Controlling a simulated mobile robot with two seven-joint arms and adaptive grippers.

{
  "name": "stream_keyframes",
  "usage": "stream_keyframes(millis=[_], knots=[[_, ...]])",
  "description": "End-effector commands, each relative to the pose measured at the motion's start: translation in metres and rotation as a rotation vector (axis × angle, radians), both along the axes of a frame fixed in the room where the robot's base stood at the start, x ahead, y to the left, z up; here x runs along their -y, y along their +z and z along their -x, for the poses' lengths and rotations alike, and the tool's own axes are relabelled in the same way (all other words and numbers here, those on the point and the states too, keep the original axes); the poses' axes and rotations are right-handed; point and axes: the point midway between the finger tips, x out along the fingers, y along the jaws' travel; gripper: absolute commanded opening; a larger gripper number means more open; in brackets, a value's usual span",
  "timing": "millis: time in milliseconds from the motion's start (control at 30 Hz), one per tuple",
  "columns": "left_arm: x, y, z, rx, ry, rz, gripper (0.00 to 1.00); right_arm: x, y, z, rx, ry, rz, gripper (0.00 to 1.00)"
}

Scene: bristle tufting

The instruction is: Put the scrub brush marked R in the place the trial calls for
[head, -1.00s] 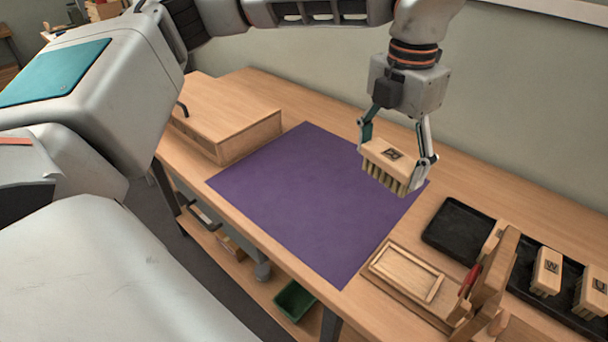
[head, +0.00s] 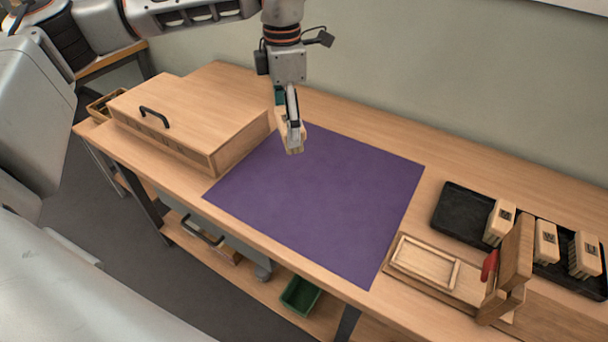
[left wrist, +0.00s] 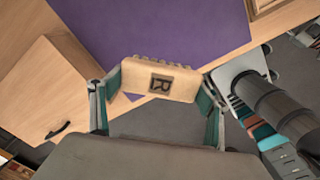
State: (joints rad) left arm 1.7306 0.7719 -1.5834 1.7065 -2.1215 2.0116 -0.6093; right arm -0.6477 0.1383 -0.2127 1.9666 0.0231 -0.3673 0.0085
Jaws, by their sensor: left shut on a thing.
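My left gripper (head: 291,132) is shut on a pale wooden scrub brush (head: 294,146), seen nearly end-on in the head view. In the left wrist view the brush (left wrist: 139,80) spans between the two fingers of the left gripper (left wrist: 160,92), with a dark R on its face and bristles along its far edge. The brush is over the back left part of the purple mat (head: 330,195), to the right of a wooden box (head: 190,105). I cannot tell its exact height above the mat. My right gripper is not in view.
The wooden box has a dark handle (head: 154,115). At the right are a shallow wooden frame (head: 425,262), an upright wooden fixture with a red part (head: 489,266), and a black tray (head: 463,208) area with several other brushes (head: 545,242). The mat's surface is clear.

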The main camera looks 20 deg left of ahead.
Motion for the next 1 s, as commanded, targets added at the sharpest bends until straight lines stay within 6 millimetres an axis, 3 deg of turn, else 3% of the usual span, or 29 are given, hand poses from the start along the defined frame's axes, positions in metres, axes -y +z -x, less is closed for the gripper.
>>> stream_keyframes(millis=[267,800,1000], knots=[[-0.008,-0.012,-0.001,-0.005,-0.046,-0.003,0.52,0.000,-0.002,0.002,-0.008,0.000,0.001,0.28],[-0.008,-0.136,-0.001,-0.006,-0.045,-0.003,0.52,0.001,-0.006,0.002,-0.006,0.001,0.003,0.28],[-0.007,-0.158,-0.002,-0.002,-0.045,-0.003,0.52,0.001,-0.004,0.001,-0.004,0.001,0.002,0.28]])
